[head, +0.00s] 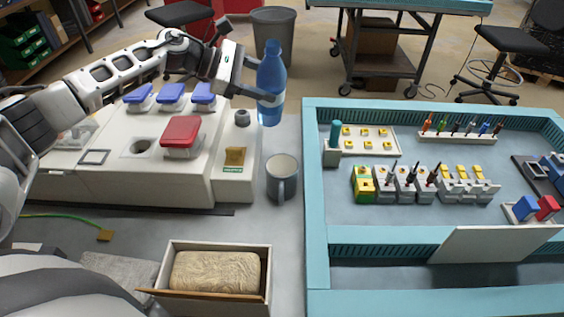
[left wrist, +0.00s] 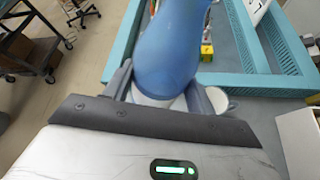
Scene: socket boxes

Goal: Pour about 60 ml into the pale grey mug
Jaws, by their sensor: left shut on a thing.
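My left gripper (head: 262,95) is shut on a blue bottle (head: 271,77) and holds it upright, or nearly so, in the air above and behind the pale grey mug (head: 283,178). In the left wrist view the bottle (left wrist: 172,50) stands between the fingers of the left gripper (left wrist: 165,92). The mug stands upright on the grey worktop with its handle toward the front. In the left wrist view a bit of the mug's rim (left wrist: 218,100) shows behind the right-hand finger. The inside of the bottle cannot be seen. My right gripper is not in view.
A white socket box (head: 185,185) with a red switch and several blue ones stands left of the mug. A teal-framed tray (head: 316,220) with connectors and tools lies to the right. A wooden box (head: 268,262) holding a tan block is in front.

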